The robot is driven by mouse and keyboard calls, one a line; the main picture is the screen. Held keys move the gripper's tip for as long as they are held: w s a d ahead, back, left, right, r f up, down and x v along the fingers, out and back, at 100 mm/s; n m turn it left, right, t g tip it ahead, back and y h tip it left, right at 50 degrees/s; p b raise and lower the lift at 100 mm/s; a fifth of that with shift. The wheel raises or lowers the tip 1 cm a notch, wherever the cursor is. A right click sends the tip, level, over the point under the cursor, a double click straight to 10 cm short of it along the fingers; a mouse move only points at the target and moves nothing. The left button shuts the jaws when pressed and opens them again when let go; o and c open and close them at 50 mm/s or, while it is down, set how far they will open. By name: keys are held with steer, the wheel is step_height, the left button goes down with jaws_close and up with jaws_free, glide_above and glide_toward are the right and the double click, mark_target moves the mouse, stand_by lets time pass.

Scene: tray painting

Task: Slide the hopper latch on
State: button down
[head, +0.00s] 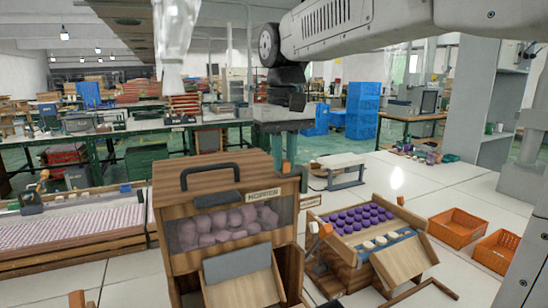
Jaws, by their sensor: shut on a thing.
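The hopper (178,205) is a wooden box with a black carry handle on top and a HOPPER label. Its front window shows dull purple lumps, and a grey flap and wooden chute (245,291) sit below. The hopper latch (286,168) shows as a small orange piece at the hopper's right top edge. My gripper (284,158) points down there, its teal fingers shut on the orange piece. The rest of the latch is hidden or too small to make out.
Right of the hopper, a tilted wooden tray (415,258) holds rows of purple pieces and a few pale ones. Two orange crates (455,240) stand farther right. A long wooden tray (75,258) of pinkish pieces lies left. A small white stand (340,162) is behind.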

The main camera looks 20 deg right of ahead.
mark_target(287, 160)
steer(key=shift+d, duration=0.3)
steer(key=c, duration=1.4)
jaws_free()
steer(key=shift+d, duration=0.15)
steer(key=shift+o, duration=0.2)
steer(key=shift+r, duration=4.05)
steer(key=shift+s, duration=0.1)
steer(key=s+f+t, duration=0.1)
steer(key=s+f, duration=2)
steer(key=f, duration=0.1)
steer(key=shift+s+f, duration=0.15)
steer(key=shift+s, duration=0.25)
